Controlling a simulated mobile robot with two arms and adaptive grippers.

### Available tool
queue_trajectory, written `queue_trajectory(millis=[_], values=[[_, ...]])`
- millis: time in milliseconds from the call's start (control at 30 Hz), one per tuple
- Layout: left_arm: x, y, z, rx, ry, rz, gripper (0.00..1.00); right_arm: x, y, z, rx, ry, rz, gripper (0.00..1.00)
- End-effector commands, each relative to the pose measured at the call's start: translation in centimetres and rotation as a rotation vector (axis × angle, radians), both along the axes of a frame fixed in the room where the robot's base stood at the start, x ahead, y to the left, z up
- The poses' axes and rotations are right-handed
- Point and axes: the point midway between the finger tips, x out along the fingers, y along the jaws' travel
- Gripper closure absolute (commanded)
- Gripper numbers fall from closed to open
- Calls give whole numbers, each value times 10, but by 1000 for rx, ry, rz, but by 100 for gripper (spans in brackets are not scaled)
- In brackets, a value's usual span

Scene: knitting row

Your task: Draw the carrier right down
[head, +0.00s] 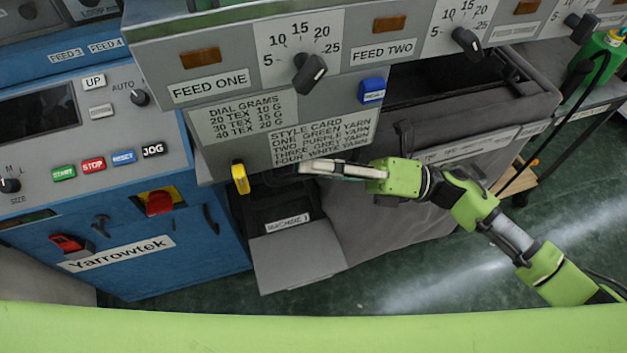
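No part in view is clearly labelled as the carrier. A yellow handle-like piece (240,178) hangs at the lower left edge of the grey feed panel, below FEED ONE. A blue block (372,90) sits on the panel below FEED TWO. My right gripper (303,167) reaches in from the right, its pale fingers pointing left just under the style card. The tips are right of the yellow piece and apart from it. The fingers show nearly edge-on, so any gap or anything between them cannot be made out. My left gripper is out of view.
The grey feed panel (226,62) overhangs the gripper, with dials (309,70) above. A dark open recess with a grey flap (300,258) lies below. The blue Yarrowtek cabinet (200,255) stands left, with a red knob (159,203). Open green floor (400,285) lies in front.

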Motion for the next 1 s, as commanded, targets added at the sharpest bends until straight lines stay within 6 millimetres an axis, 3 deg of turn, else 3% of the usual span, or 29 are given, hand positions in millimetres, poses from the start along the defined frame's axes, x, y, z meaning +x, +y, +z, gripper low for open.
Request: queue_trajectory(millis=[33,100,267,667,1000], values=[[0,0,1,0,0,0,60,1,-1,14,6,-7,-2,72],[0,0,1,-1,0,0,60,1,-1,23,5,-6,-3,72],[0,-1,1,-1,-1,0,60,1,-1,34,5,-3,-2,72],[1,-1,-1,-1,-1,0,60,2,-3,34,3,0,-4,72],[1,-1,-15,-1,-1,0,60,0,-26,26,0,0,-2,72]])
